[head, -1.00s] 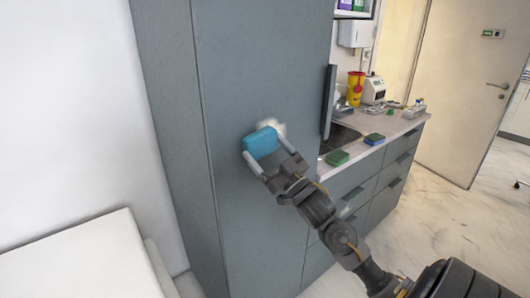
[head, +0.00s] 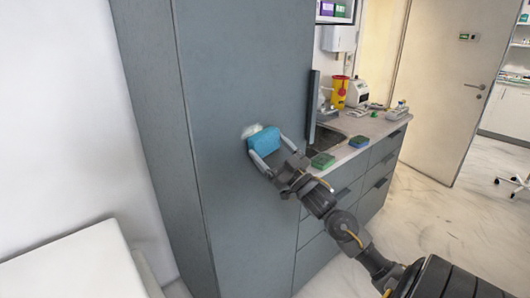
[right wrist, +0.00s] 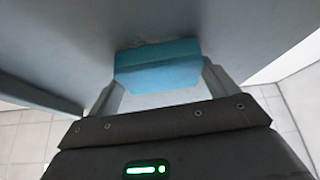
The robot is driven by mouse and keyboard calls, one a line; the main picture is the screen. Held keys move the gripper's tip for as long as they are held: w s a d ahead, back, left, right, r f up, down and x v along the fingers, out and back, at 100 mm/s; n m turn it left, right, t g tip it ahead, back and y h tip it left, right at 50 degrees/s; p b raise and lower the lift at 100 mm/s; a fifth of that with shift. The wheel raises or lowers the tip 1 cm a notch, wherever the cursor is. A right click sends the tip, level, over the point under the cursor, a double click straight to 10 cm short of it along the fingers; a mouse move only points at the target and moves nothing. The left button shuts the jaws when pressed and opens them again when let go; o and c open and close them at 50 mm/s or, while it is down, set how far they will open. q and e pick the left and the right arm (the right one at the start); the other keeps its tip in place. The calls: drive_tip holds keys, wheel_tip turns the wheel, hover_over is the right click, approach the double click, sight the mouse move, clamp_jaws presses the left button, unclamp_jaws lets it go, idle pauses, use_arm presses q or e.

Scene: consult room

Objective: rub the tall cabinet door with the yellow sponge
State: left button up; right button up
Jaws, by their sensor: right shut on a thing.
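The tall cabinet door (head: 245,60) is a grey-blue upright panel filling the middle of the head view. A whitish smear (head: 250,130) shows on it. My right gripper (head: 266,146) is shut on a blue sponge (head: 264,140), held at the door beside the smear and partly overlapping it in view. In the right wrist view the blue sponge (right wrist: 158,66) sits between both fingers, its far side against or very close to the grey surface. I see no yellow sponge in these frames. My left gripper is not in view.
A counter right of the cabinet holds a green sponge (head: 322,160), a blue sponge (head: 359,142), a yellow container (head: 340,92) and a white device (head: 357,93). A white padded surface (head: 75,265) is at lower left.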

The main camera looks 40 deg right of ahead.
drive_tip(key=shift+d, duration=0.35)
